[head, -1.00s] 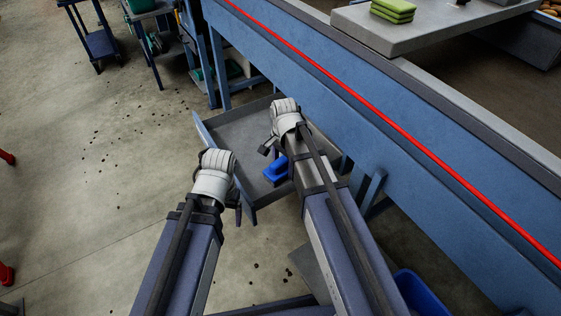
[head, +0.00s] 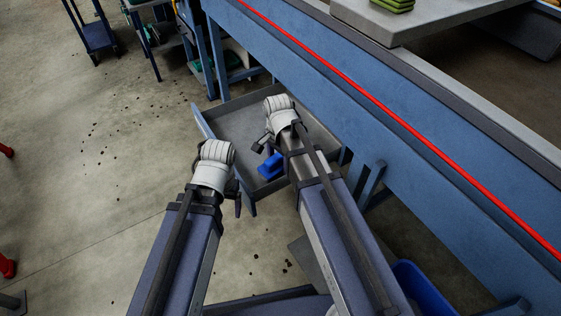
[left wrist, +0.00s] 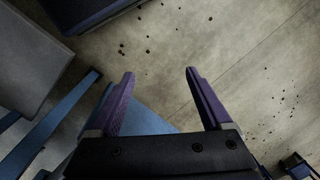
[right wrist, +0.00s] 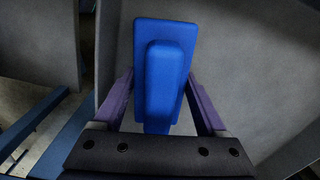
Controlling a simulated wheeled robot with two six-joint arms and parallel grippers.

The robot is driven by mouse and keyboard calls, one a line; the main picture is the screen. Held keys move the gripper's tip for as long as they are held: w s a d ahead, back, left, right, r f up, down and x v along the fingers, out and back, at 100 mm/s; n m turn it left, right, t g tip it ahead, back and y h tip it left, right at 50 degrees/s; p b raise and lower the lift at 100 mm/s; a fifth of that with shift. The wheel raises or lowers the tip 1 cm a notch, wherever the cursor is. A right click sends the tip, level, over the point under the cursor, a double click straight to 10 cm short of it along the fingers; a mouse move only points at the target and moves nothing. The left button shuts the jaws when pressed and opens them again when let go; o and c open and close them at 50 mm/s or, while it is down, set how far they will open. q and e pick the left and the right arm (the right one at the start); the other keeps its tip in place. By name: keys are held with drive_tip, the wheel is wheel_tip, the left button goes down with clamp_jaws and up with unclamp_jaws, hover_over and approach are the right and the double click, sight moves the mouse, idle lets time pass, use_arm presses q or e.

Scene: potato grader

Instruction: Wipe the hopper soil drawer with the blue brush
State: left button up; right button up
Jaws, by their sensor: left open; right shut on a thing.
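The soil drawer (head: 232,122) is a grey open tray with a blue front, pulled out from under the blue machine; its grey floor also shows in the right wrist view (right wrist: 255,60). The blue brush (head: 271,166) is over the drawer. My right gripper (right wrist: 163,92) is shut on the brush (right wrist: 168,75), which sits between its fingers; I cannot tell whether the brush touches the floor. My left gripper (head: 238,200) is open and empty, just outside the drawer's blue front. In the left wrist view, its fingers (left wrist: 160,85) are apart above concrete.
The blue machine side (head: 370,110) with a red stripe runs along the right. A blue bin (head: 425,290) stands at lower right. Dark soil crumbs (head: 118,130) lie on the open concrete floor at left. A blue cart (head: 98,35) is at the back.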

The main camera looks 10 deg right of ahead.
sight(256, 140)
drive_tip(key=shift+w+a, duration=0.45)
drive_tip(key=shift+w, duration=0.75)
drive_tip(key=shift+w+a, duration=0.4)
drive_tip(key=shift+w, duration=0.8)
drive_tip(key=shift+w+a, duration=0.45)
drive_tip(key=shift+w, duration=0.75)
drive_tip(key=shift+w, duration=0.15)
drive_tip(key=shift+w+a+f, duration=0.1)
drive_tip(key=shift+w+a, duration=0.25)
drive_tip(key=shift+w, duration=0.5)
drive_tip(key=shift+w+a+f, duration=0.1)
drive_tip(key=shift+w+a, duration=0.2)
drive_tip(key=shift+w, duration=0.5)
drive_tip(key=shift+w+a+r, duration=0.1)
drive_tip(key=shift+w+a, duration=0.25)
drive_tip(key=shift+w, duration=0.55)
drive_tip(key=shift+w+a, duration=0.3)
drive_tip(key=shift+w, duration=0.6)
drive_tip(key=shift+r, duration=0.1)
wheel_tip(256, 140, up, 6)
drive_tip(key=p, duration=0.6)
